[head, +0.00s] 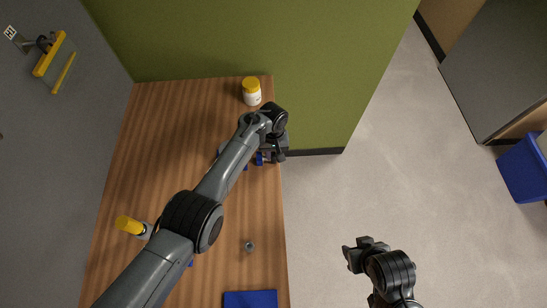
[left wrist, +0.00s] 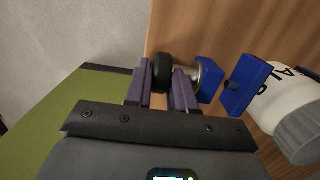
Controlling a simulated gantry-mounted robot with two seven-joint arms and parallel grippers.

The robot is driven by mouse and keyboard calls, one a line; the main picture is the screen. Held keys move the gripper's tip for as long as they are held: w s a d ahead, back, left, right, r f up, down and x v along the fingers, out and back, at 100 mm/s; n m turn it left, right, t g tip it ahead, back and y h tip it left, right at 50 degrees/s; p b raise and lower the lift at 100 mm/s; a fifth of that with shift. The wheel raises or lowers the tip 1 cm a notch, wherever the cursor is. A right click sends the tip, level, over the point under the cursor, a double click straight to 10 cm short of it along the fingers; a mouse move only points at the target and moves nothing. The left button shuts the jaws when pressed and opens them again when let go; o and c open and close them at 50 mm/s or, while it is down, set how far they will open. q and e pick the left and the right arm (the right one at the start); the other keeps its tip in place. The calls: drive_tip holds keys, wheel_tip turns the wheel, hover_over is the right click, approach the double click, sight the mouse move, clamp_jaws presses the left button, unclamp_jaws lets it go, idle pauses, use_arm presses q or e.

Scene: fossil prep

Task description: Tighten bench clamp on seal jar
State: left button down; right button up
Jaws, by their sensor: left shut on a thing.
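The bench clamp shows in the left wrist view as blue blocks (left wrist: 243,86) with a metal screw and a black knob (left wrist: 163,71). A white jar with black letters and a grey lid (left wrist: 292,100), seemingly the seal jar, is beside the right blue block; I cannot tell if they touch. My left gripper (left wrist: 161,88) is shut on the black knob, one purple finger on each side. In the head view my left gripper (head: 268,152) is at the table's right edge and hides most of the clamp and jar. My right gripper (head: 351,259) is above the floor, empty.
A yellow-lidded white jar (head: 251,92) stands at the table's far edge. A yellow-topped item (head: 130,225) is at the left, a small grey piece (head: 249,246) and a blue mat (head: 251,300) nearer. A green wall (head: 310,70) rises behind the table (head: 160,130).

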use_arm(q)
drive_tip(key=c, duration=1)
unclamp_jaws()
drive_tip(key=shift+c, duration=0.2)
drive_tip(key=shift+r, duration=0.1)
drive_tip(key=r, duration=0.3)
drive_tip(key=r+p, duration=0.1)
drive_tip(key=r, duration=0.2)
drive_tip(key=w+r+p, duration=0.1)
drive_tip(key=r, duration=0.2)
drive_tip(key=shift+r, duration=0.8)
